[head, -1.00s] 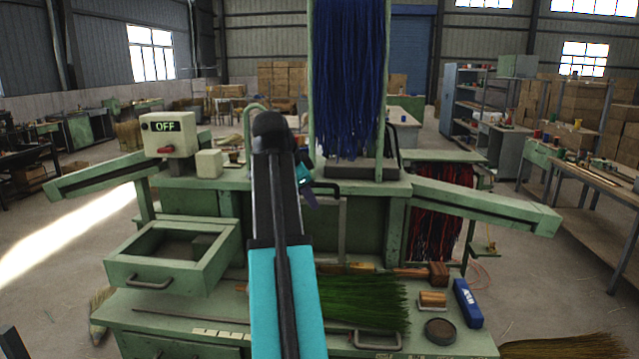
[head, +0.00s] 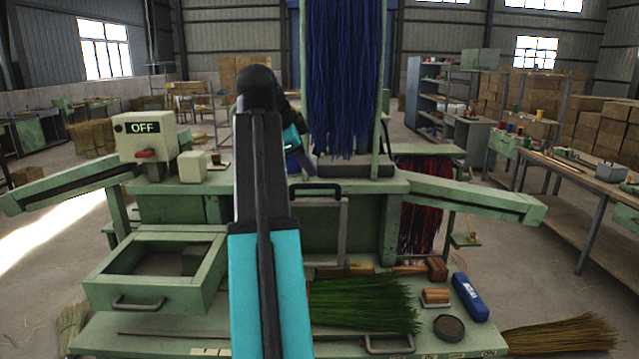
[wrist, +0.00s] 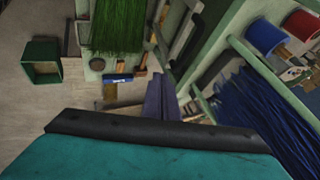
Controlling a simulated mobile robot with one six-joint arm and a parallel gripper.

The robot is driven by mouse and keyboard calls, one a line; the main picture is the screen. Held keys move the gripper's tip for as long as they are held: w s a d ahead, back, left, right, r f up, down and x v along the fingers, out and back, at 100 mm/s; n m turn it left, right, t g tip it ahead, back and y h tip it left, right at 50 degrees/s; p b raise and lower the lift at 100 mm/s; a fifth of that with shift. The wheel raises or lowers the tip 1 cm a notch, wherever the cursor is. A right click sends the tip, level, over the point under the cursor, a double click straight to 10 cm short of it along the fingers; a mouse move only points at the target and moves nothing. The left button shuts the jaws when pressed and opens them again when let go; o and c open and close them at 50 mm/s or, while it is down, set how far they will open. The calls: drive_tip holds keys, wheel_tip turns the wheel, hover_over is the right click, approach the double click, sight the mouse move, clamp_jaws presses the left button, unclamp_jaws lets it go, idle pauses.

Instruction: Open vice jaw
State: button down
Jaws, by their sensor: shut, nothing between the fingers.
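My gripper (head: 305,163) is beyond the end of my arm, above the green bench (head: 375,190) and left of the hanging blue bristles (head: 343,90). Its purple fingers (wrist: 161,100) are together and empty in the wrist view. A black handle (head: 316,190) on an upright pale metal frame stands at the middle of the bench front, just below my gripper and apart from it. I cannot tell for sure which part is the vice jaw. My arm hides part of the bench to the left of the handle.
A switch box (head: 146,138) with a red lever reads OFF at the left. An open green drawer (head: 155,300) sticks out below. Green bristles (head: 362,303), a wooden mallet (head: 436,268) and a blue box (head: 470,297) lie on the lower shelf.

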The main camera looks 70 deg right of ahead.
drive_tip(key=shift+w, duration=0.15)
drive_tip(key=shift+d+f, duration=0.1)
drive_tip(key=d+f+p, duration=0.5)
drive_tip(key=d+f, duration=0.2)
drive_tip(key=d, duration=0.2)
drive_tip(key=shift+s+d+f, duration=0.2)
drive_tip(key=shift+s+f, duration=0.05)
drive_tip(key=shift+f, duration=0.15)
idle(0.5)
